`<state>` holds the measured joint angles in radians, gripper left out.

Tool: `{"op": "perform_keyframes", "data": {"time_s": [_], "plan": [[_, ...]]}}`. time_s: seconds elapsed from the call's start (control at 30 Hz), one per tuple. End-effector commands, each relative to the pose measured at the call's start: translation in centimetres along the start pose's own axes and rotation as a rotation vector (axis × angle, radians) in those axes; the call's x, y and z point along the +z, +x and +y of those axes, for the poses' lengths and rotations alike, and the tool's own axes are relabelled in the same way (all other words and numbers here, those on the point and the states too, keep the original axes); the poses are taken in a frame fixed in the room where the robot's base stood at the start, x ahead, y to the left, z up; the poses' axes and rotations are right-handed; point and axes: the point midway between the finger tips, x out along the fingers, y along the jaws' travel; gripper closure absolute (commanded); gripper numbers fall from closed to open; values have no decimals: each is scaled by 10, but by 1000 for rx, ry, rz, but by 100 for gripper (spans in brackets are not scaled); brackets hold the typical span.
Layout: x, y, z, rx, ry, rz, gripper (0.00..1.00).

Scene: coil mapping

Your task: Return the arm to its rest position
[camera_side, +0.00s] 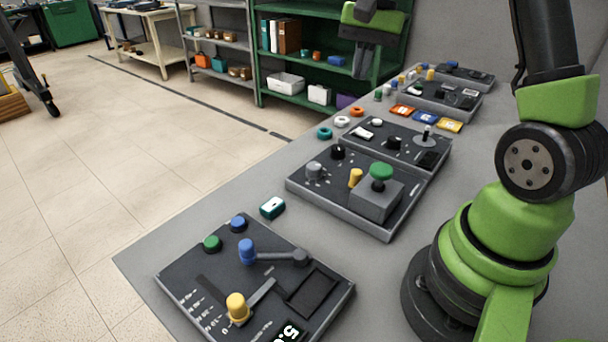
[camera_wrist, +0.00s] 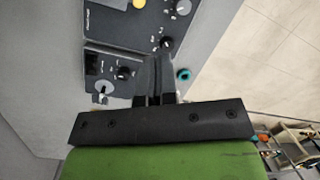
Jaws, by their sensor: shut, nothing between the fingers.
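My gripper (camera_side: 361,68) hangs high at the top of the side view, with its dark fingers pointing down. In the wrist view my gripper (camera_wrist: 157,62) shows its two black fingers close together, with nothing between them. It is above and clear of the panels. My arm rises at the right of the side view and leaves the frame at the top, so part of it is hidden.
Shelves (camera_side: 330,107) stand behind; the floor at left is open.

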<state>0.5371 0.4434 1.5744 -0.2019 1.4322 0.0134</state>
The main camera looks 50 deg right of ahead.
Motion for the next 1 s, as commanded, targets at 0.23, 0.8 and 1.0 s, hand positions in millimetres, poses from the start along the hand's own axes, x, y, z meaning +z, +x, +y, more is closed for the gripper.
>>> {"op": "perform_keyframes", "data": {"time_s": [0.23, 0.8, 1.0], "plan": [[96, -42, -14, -104, -293, 197, 100], [217, -38, 34, -364, -725, 475, 100], [218, -37, 36, -370, -732, 479, 100]]}}
